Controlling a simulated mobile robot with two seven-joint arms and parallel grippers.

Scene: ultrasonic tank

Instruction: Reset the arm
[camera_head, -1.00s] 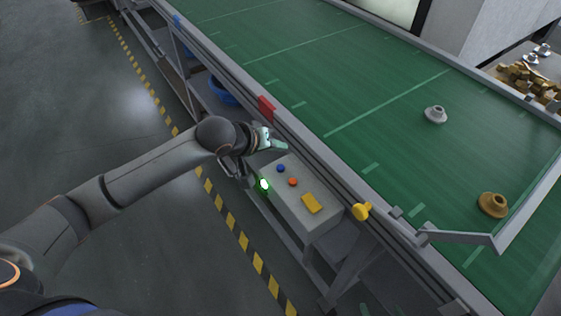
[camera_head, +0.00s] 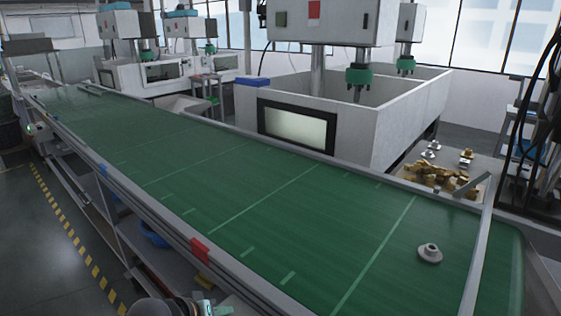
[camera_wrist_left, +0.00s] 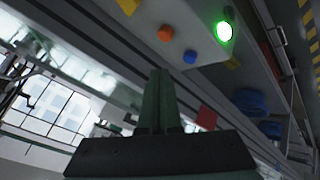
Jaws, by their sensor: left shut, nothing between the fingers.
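My left arm shows only at the bottom edge of the head view, with part of my left gripper (camera_head: 207,308) beside the near rail of the conveyor. In the left wrist view my left gripper (camera_wrist_left: 160,76) has its two green fingers pressed together, with nothing between them. Past the fingertips is the pale control box (camera_wrist_left: 150,45), with an orange button (camera_wrist_left: 166,33), a blue button (camera_wrist_left: 190,57) and a lit green lamp (camera_wrist_left: 224,31). The fingers look apart from the box. My right gripper is in neither view.
The green conveyor (camera_head: 230,170) crosses the head view, with one grey metal part (camera_head: 430,253) on it. Behind stands the white tank (camera_head: 380,135); brass parts (camera_head: 432,175) lie on a table at right. Floor is clear at left.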

